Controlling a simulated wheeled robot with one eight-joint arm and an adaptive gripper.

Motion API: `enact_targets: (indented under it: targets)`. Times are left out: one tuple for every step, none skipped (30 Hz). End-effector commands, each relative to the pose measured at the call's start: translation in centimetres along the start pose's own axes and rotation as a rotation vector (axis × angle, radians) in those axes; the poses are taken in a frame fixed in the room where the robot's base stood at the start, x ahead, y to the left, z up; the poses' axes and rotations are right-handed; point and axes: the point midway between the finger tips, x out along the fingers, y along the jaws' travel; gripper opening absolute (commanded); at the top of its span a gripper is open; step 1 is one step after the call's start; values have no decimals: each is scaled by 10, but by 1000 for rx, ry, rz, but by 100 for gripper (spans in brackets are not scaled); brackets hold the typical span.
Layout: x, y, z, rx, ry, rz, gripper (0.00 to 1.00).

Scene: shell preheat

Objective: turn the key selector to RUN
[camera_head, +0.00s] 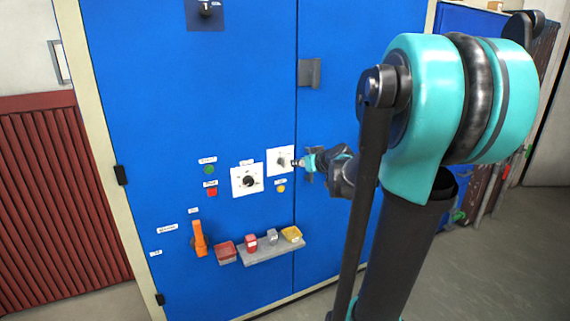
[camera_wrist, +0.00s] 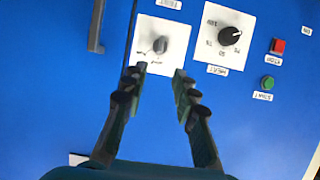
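The key selector is a small grey key knob (camera_wrist: 160,46) on a white square plate (camera_wrist: 148,60) on the blue cabinet door. Its plate also shows in the head view (camera_head: 272,167), just left of my gripper (camera_head: 299,163). In the wrist view my gripper (camera_wrist: 159,75) is open, its two fingers apart and nothing between them. The fingertips overlap the lower edge of the plate in that view, with the key knob beyond the gap. I cannot tell whether they touch the plate. The small position marks on the plate are too blurred to read.
A black dial (camera_wrist: 229,36) on its own white plate sits beside the key plate. A red button (camera_wrist: 278,46) and a green button (camera_wrist: 267,83) are further along. A grey door handle (camera_wrist: 96,28) is opposite. Below are an orange lever (camera_head: 199,239) and a grey shelf (camera_head: 262,254) with small boxes.

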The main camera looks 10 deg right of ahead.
Motion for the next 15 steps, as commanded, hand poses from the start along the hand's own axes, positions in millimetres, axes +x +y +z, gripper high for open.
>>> enact_targets:
  targets:
    - [8,-1,0,-2,0,-2,28]
    - [12,-1,0,-3,-1,-2,28]
    - [18,-1,0,-2,-1,-3,28]
    - [22,-1,0,-1,-1,-2,28]
    - [27,-1,0,-1,-1,-2,28]
    - [32,-1,0,-2,-1,-2,28]
    - [37,-1,0,-2,-1,-2,28]
    - [41,-1,0,-2,-1,-2,28]
    - [47,-1,0,-2,-1,-2,28]
    - [52,-1,0,-1,-1,-2,28]
    - [56,-1,0,-2,-1,-2,28]
    - [62,-1,0,-2,-1,-2,28]
    - [66,-1,0,-2,-1,-3,28]
    - [71,-1,1,-2,-1,-3,28]
    - [77,-1,1,-2,-1,-2,28]
